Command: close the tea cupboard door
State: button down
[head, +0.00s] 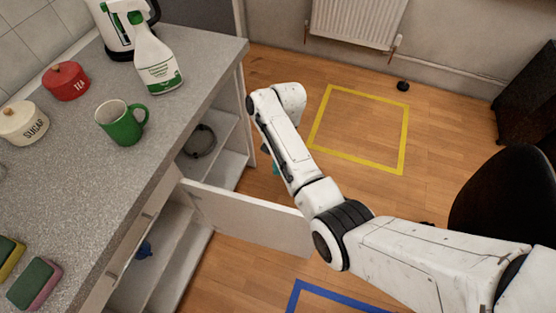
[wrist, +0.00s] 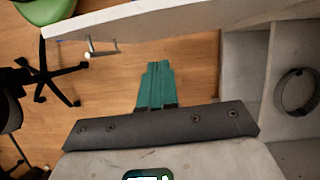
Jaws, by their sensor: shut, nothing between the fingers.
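The white cupboard door (head: 250,220) stands open, swung out from the counter's front over the floor. My gripper (head: 275,168) is mostly hidden behind my arm in the head view, on the far side of the door. In the wrist view my gripper's teal fingers (wrist: 158,68) are together and empty. Floor shows between the fingertips and the door. The open cupboard compartment (head: 172,245) on the near side holds a blue item (head: 144,250).
A neighbouring open shelf holds a dark coil (head: 200,141), also at right in the wrist view (wrist: 296,92). The counter (head: 85,175) carries a green mug (head: 122,122), a spray bottle (head: 155,55), and red TEA and cream SUGAR tins. A dark chair (head: 505,195) stands right.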

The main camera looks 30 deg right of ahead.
jog(key=s+a+f+p, duration=0.2)
jog(key=s+a+f, duration=0.2)
jog(key=f, duration=0.1)
jog(key=shift+a, duration=0.3)
